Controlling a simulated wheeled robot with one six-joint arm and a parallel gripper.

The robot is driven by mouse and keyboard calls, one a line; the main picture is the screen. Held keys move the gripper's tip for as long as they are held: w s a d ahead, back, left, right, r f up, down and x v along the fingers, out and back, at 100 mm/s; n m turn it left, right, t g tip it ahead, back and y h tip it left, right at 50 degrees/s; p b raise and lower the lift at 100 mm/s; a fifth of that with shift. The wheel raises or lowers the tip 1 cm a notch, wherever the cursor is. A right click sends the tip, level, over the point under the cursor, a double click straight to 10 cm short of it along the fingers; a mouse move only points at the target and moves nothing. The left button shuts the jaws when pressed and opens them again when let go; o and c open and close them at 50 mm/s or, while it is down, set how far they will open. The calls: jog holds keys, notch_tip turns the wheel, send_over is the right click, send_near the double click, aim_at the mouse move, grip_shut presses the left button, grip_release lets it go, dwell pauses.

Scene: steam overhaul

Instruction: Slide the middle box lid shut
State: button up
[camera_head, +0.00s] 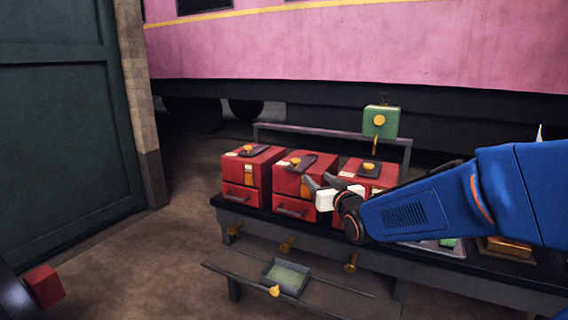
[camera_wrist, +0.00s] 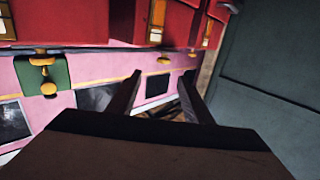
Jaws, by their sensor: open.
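Three red boxes stand in a row on a dark bench. The middle box (camera_head: 289,187) has a drawer handle on its front and a dark sliding lid (camera_head: 311,160) with a gold knob (camera_head: 295,161) on top. How far the lid is open is hard to tell. My gripper (camera_head: 316,179) is open and empty, in front of the middle box's right side and below lid height, apart from the knob. It partly hides the middle and right boxes. In the wrist view my open fingers (camera_wrist: 162,74) show with nothing between them, and red boxes (camera_wrist: 122,22) along the top.
The left box (camera_head: 236,175) and right box (camera_head: 352,168) flank the middle one. A green box (camera_head: 381,122) is on the rail behind. A lower shelf (camera_head: 335,290) holds a grey tray (camera_head: 287,276). Gold knobs stick out from the bench front.

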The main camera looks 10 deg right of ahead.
aim_at(297, 161)
jog(key=w+a, duration=0.1)
jog(key=w, duration=0.5)
jog(key=w+a, duration=0.1)
jog(key=w, duration=0.4)
jog(key=w+a, duration=0.1)
jog(key=w, duration=0.5)
jog(key=shift+w+a+r, duration=0.2)
jog(key=shift+w+a, duration=0.1)
jog(key=shift+a, duration=0.05)
